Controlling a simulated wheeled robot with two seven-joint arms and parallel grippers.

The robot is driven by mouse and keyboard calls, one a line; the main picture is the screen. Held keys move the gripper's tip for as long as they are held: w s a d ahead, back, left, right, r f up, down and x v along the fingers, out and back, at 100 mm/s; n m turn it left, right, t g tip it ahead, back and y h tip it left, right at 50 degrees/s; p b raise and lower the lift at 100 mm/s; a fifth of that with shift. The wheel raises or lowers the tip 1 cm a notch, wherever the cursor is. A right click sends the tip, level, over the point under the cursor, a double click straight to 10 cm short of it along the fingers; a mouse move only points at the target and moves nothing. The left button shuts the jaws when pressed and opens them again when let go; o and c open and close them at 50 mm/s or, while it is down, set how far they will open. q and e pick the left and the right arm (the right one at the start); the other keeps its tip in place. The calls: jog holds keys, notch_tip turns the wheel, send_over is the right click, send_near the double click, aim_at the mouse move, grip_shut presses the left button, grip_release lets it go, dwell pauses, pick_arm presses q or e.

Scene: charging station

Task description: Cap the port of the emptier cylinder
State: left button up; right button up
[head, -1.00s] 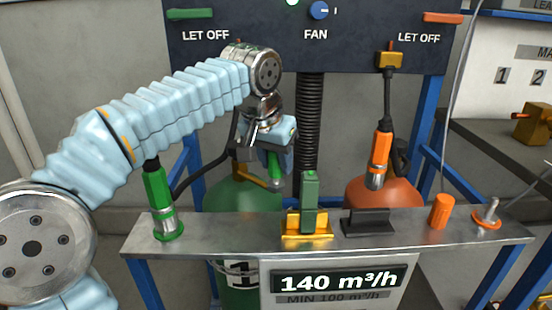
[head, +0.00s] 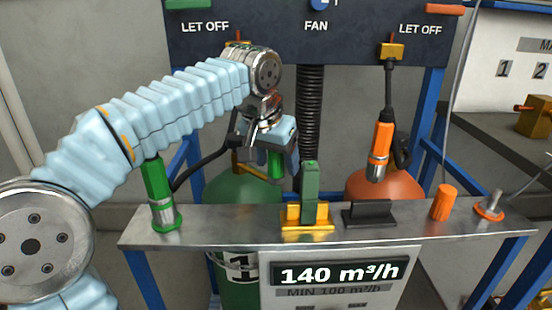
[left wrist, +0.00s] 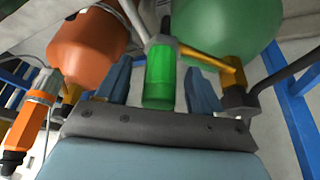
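My left gripper (head: 270,160) points down above the green cylinder (head: 240,195). Its fingers stand apart on either side of a green cap (head: 276,165), with gaps on both sides in the left wrist view (left wrist: 160,78). There, the cap is in line with and touching the grey metal port (left wrist: 161,42), whose brass pipe (left wrist: 210,60) leads to the valve; how deeply it sits is unclear. The orange cylinder (head: 385,186) stands to the right, with an orange hose connector (head: 381,150) above it. An orange cap (head: 444,203) stands on the bench. My right gripper is not visible.
The metal bench (head: 240,229) holds a green connector (head: 158,195) on a green base, a yellow holder (head: 306,218) with a green block, an empty dark holder (head: 369,216) and an orange-based stud (head: 490,206). The display (head: 339,273) reads 140 m³/h.

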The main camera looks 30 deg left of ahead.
pick_arm(q)
jog(key=p+v, duration=0.3)
jog(key=v, duration=1)
jog(key=shift+s+r, duration=0.2)
jog(key=shift+r, duration=0.1)
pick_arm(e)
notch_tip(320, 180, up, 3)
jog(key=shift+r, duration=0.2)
